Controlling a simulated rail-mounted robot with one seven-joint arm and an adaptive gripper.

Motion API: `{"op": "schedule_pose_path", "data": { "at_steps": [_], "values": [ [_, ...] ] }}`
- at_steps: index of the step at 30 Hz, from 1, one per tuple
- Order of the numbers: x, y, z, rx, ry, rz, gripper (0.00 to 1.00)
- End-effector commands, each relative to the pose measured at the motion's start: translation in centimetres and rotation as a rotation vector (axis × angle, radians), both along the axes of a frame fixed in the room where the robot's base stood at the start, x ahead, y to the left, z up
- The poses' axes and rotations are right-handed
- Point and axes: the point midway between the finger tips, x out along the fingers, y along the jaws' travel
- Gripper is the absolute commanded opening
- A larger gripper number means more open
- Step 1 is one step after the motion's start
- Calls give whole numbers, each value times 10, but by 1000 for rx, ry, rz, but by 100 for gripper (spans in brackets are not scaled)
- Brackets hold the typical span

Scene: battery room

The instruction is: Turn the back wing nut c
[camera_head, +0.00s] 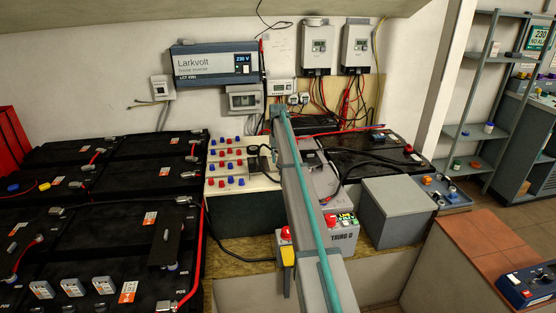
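I cannot make out a wing nut c in this view; it is too small or hidden. The black batteries (90,238) at the left carry terminals and cables, and another black battery (372,160) with a red terminal (408,148) stands on the bench right of my arm. My grey arm with a teal stripe runs from the bottom middle up across the bench and hides part of it. My gripper cannot be made out; the arm seems to hide it. A white board (236,182) with rows of red and blue knobs lies left of the arm.
A grey box (398,211) and a small tray (446,193) stand right of the arm. The Larkvolt inverter (215,62) and grey units (318,46) hang on the wall. Loose cables cross the bench. Shelves (480,95) stand at right.

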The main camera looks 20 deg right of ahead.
Motion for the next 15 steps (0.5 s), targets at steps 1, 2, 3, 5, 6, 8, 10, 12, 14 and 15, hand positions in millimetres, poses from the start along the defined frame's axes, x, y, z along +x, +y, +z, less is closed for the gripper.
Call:
{"op": "schedule_pose_path", "data": {
  "at_steps": [1,2,3,5,6,8,10,12,14,15],
  "values": [
    [0,0,-3,0,0,0,23],
    [0,0,-5,0,0,0,23],
    [0,0,-7,-1,-1,0,23],
    [0,0,-9,-1,-1,0,23],
    [0,0,-9,-1,-1,0,23],
    [0,0,-10,-1,-1,0,23],
    [0,0,-10,-1,-1,0,23],
    [0,0,-10,-1,-1,0,23],
    [0,0,-10,-1,-1,0,16],
    [0,0,-10,-1,-1,0,10]
  ]
}}
